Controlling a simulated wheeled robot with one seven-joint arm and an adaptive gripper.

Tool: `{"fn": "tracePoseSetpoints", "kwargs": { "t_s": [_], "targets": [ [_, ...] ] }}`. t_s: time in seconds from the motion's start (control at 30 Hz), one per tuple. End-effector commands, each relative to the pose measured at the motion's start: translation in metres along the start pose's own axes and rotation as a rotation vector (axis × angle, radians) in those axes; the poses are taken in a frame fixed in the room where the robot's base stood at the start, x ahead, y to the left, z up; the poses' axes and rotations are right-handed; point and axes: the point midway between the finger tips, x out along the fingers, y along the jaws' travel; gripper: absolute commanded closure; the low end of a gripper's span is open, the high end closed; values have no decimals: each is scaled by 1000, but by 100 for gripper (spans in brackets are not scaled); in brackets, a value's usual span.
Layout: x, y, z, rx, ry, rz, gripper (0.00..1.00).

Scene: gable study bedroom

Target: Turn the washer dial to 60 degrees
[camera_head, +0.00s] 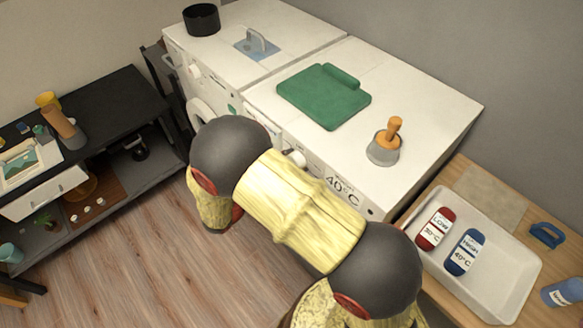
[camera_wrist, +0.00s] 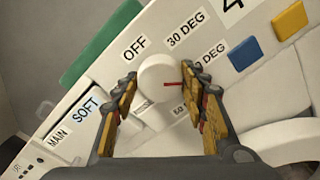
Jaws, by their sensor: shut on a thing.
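The white round washer dial (camera_wrist: 158,72) is in the middle of the wrist view, with a short red pointer mark at its lower right that points right. My gripper (camera_wrist: 159,82) is shut on the dial, one finger on each side. An "OFF" label (camera_wrist: 134,44) and a "30 DEG" label (camera_wrist: 187,28) lie above the dial. Another DEG label (camera_wrist: 214,50) and a lower one (camera_wrist: 179,110) are partly hidden by the right finger.
Beside the dial are "SOFT" (camera_wrist: 86,109) and "MAIN" (camera_wrist: 59,139) labels, a blue block (camera_wrist: 245,54) and a yellow block (camera_wrist: 289,20). A white tray (camera_head: 490,290) holds bottles at right.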

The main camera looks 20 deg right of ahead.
Motion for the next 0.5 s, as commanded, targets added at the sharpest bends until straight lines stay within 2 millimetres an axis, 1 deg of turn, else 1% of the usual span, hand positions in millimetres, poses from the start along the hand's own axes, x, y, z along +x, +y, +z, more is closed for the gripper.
{"fn": "tracePoseSetpoints", "kwargs": {
  "t_s": [0.03, 0.5],
  "targets": [
    [0, -4, -4, 42, 4, -3, 82],
    [0, -5, -5, 486, 3, -3, 82]
  ]
}}
